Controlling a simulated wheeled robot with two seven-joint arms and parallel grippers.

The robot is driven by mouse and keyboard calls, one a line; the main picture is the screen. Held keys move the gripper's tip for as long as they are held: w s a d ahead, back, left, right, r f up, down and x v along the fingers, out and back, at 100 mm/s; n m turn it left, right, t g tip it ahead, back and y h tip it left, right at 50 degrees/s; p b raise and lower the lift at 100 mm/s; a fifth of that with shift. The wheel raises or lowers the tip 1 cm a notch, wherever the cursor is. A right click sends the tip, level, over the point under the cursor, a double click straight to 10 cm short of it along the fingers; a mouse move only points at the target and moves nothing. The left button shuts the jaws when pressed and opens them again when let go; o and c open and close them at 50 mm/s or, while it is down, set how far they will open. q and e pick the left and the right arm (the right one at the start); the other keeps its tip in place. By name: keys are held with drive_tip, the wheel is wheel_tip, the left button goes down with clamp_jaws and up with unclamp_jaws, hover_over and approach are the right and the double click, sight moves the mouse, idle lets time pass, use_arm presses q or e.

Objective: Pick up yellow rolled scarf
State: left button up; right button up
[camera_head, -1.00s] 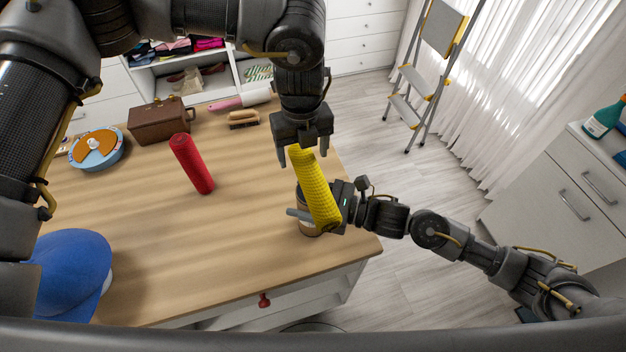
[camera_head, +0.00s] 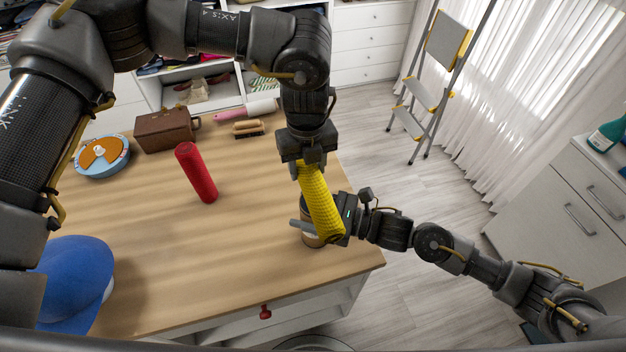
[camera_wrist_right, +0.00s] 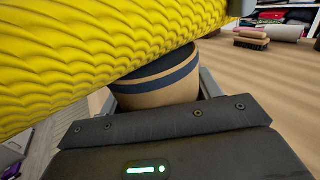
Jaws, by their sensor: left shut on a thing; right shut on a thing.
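The yellow rolled scarf (camera_head: 321,205) is a ribbed tube, tilted, with its upper end towards my left gripper. My left gripper (camera_head: 309,167) points down from above and is shut on the scarf's upper end. My right gripper (camera_head: 308,229) comes in from the right, below the scarf, and is shut on a tan jar with a dark blue band (camera_wrist_right: 162,88). In the right wrist view the scarf (camera_wrist_right: 90,55) crosses in front of the jar and hides part of it. In the head view the scarf hides part of the right gripper and the jar.
A blue cap (camera_head: 72,283) lies at the left front. A brown case (camera_head: 165,131), a round blue-orange box (camera_head: 102,156) and a brush (camera_head: 249,128) are at the back. The table's middle is clear.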

use_arm(q)
wheel_tip(320, 180, up, 10)
drive_tip(key=s+d+m+t, duration=0.1)
drive_tip(key=s+d+m, duration=0.1)
drive_tip(key=s+d+f+m+t, duration=0.1)
drive_tip(key=s+d+m, duration=0.1)
drive_tip(key=m, duration=0.1)
drive_tip(key=s+d+r+m+t+h, duration=0.25)
drive_tip(key=s+m+h, duration=0.2)
drive_tip(key=m, duration=0.35)
wheel_tip(320, 180, up, 7)
drive_tip(key=m+g+h, duration=1.2)
drive_tip(key=m+g, duration=0.1)
drive_tip(key=m, duration=0.1)
hover_over(310, 186)
drive_tip(key=shift+y, duration=0.25)
drive_tip(key=shift+f, duration=7.45)
drive_tip(key=shift+f, duration=0.1)
